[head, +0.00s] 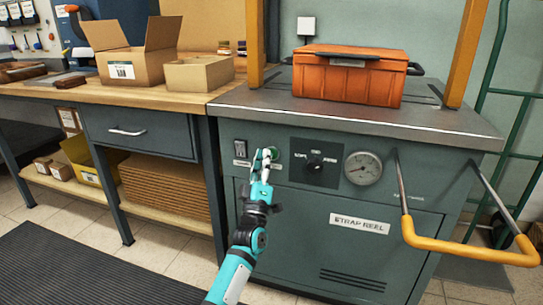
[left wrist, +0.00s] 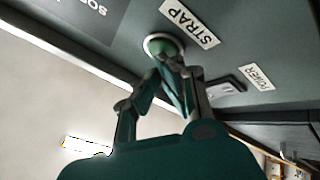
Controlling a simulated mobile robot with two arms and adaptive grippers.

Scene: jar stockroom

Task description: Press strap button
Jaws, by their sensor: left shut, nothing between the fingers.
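The strap button is a round green button with a pale ring on the front panel of the grey-green machine. It shows in the left wrist view (left wrist: 163,45) beside a white STRAP label (left wrist: 190,24). In the head view the green button (head: 273,153) is partly hidden by my left gripper (head: 265,155). My left gripper is shut and empty, its fingertips right at the button in the left wrist view (left wrist: 172,66). I cannot tell whether they touch it. My right gripper is not in view.
A power switch (head: 240,149) sits left of the button. An orange-gripped bar (head: 460,249) juts out further right. An orange crate (head: 345,80) stands on top. A workbench with boxes adjoins on the left.

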